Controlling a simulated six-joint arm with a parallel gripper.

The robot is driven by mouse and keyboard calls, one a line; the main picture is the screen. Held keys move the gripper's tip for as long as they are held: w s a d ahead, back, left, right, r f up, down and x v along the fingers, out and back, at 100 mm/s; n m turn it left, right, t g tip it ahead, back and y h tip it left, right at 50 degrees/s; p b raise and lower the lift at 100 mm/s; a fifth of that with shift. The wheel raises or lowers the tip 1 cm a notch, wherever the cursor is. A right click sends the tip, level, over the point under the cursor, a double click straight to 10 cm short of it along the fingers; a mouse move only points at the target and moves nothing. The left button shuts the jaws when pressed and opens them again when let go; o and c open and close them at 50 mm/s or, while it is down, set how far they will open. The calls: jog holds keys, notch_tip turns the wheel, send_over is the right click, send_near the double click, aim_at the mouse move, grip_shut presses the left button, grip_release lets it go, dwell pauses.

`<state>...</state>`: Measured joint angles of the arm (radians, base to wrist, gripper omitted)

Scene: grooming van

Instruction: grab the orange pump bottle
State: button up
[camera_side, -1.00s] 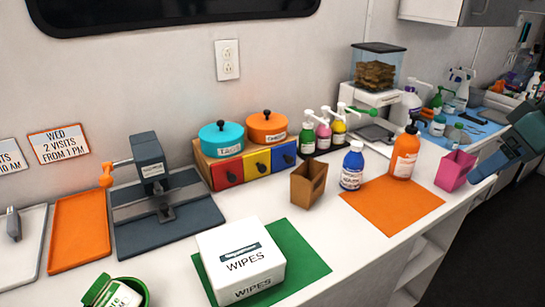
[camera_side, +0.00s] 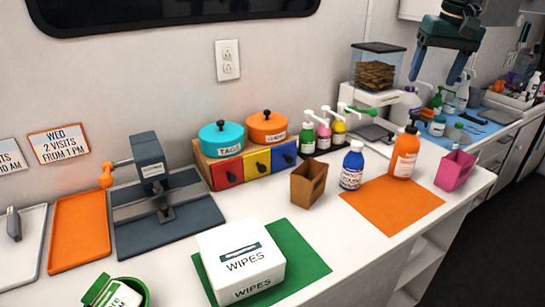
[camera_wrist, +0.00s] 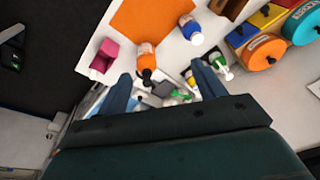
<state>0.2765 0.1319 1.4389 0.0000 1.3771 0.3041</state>
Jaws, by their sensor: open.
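The orange pump bottle (camera_side: 404,155) stands upright on the back right part of an orange mat (camera_side: 392,207). It has a white label and a black pump top. My gripper (camera_side: 434,66) is open and empty, high above the counter, up and to the right of the bottle in the side view. In the wrist view the orange bottle (camera_wrist: 147,58) lies beyond the fingertips, roughly between the two blue fingers (camera_wrist: 160,78), with clear space between them and it.
A blue bottle (camera_side: 352,168) and a brown bin (camera_side: 308,184) stand left of the orange bottle. A pink bin (camera_side: 456,171) stands close on its right. The front of the orange mat is bare.

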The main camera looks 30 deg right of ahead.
jog(key=w+d+f+m+g, duration=0.1)
jog(key=w+d+f+m, duration=0.1)
jog(key=w+d, duration=0.4)
jog(key=m+g, duration=0.1)
jog(key=m, duration=0.1)
send_over(412, 127)
jog(key=shift+y, duration=0.3)
notch_tip(412, 127, down, 4)
jog(key=shift+a+f, duration=0.1)
jog(key=shift+a, duration=0.05)
jog(key=shift+w+d+f, duration=0.1)
jog(key=shift+d+f, duration=0.15)
jog(key=shift+d, duration=0.15)
jog(key=shift+f, duration=0.1)
jog(key=shift+f, duration=4.25)
jog(key=shift+f, duration=0.15)
jog(key=shift+f, duration=2.45)
